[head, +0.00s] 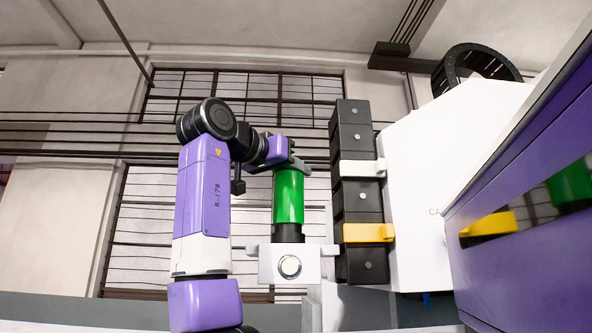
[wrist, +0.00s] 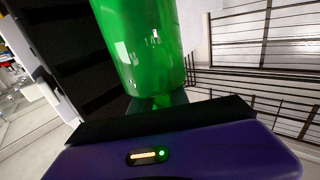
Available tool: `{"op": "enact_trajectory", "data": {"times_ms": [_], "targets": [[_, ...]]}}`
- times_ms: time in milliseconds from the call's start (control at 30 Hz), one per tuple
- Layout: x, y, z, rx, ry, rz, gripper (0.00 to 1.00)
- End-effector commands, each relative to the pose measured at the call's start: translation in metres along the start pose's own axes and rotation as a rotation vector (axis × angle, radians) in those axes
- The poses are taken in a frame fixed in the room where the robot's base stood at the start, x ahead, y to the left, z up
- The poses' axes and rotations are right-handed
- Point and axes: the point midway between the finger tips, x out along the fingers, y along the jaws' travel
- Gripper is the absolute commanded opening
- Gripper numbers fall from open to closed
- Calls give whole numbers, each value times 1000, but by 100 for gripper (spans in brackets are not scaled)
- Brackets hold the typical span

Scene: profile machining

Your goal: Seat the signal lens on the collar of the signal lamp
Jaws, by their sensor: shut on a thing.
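The signal lens is a green translucent cylinder (head: 288,197), upright in the head view. My gripper (head: 287,167) is at its top end and shut on it. In the wrist view the lens (wrist: 140,45) fills the upper middle, beyond the dark front edge of my gripper (wrist: 158,104). Directly below the lens in the head view is the black collar (head: 289,233) of the signal lamp, on a white housing (head: 272,265) with a round button. The lens's lower edge lines up with the collar; I cannot tell whether they touch or a small gap remains.
A tall black stack of modules (head: 357,205) stands close right of the lens, with a white bracket (head: 362,168) and a yellow bracket (head: 368,233). A white machine body (head: 425,180) and a purple panel with a window (head: 520,240) fill the right. Left of my arm is open room.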

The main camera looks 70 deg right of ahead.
Motion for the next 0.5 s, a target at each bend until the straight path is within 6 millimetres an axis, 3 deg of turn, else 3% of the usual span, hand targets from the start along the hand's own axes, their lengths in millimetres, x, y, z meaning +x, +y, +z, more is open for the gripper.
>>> {"op": "enact_trajectory", "data": {"times_ms": [500], "targets": [[0,0,13,0,0,0,0]]}}
